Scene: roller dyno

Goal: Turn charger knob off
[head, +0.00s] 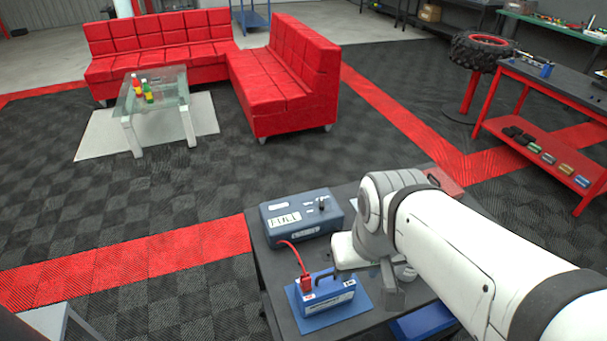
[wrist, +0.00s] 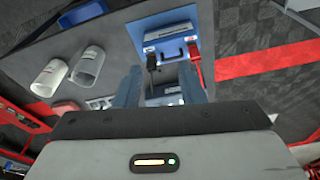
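The charger (head: 272,228) is a blue-grey box on the dark table, with a "FULL" label on its top. Its small dark knob (head: 323,201) is on the right part of the top; I cannot tell which way it points. My gripper (head: 392,292) is to the right of and nearer than the charger, above the table, partly hidden by my arm.
A blue battery (head: 327,298) stands on a blue mat, with a red clamp (head: 306,284) and red cable to the charger. My arm hides the table's right side. Red sofas and a glass table (head: 152,92) are far back.

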